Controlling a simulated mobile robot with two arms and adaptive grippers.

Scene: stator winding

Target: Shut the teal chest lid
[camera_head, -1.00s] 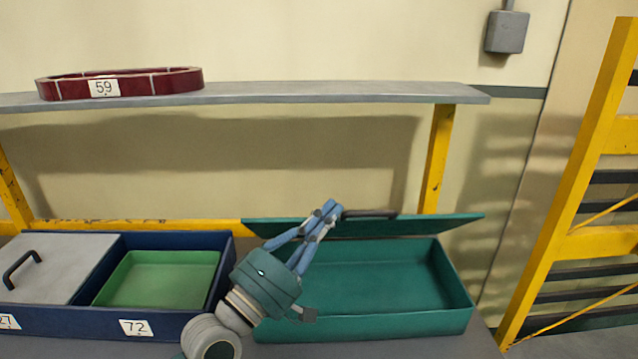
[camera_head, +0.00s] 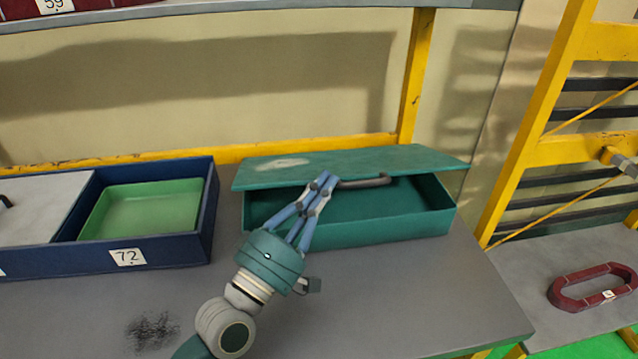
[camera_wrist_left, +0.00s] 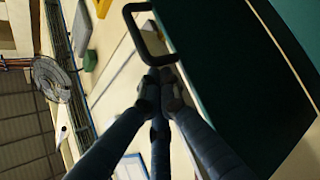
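The teal chest (camera_head: 400,229) stands on the grey table. Its teal lid (camera_head: 400,160) is part-way down and tilted, with the front edge raised and the dark inside showing below it. The lid's dark handle (camera_head: 365,182) is at the front edge. My left gripper (camera_head: 324,182) is at the lid's front edge, at the left end of the handle. In the left wrist view its fingertips (camera_wrist_left: 160,82) are together, right at one end of the handle (camera_wrist_left: 150,35); I cannot tell whether they touch it. My right gripper is not in view.
A blue box (camera_head: 190,245) labelled 72, with a green tray (camera_head: 145,208) inside, stands left of the chest. A shelf (camera_head: 250,12) runs above. A yellow frame (camera_head: 535,120) and a dark red ring (camera_head: 590,290) are at the right. The table front is clear.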

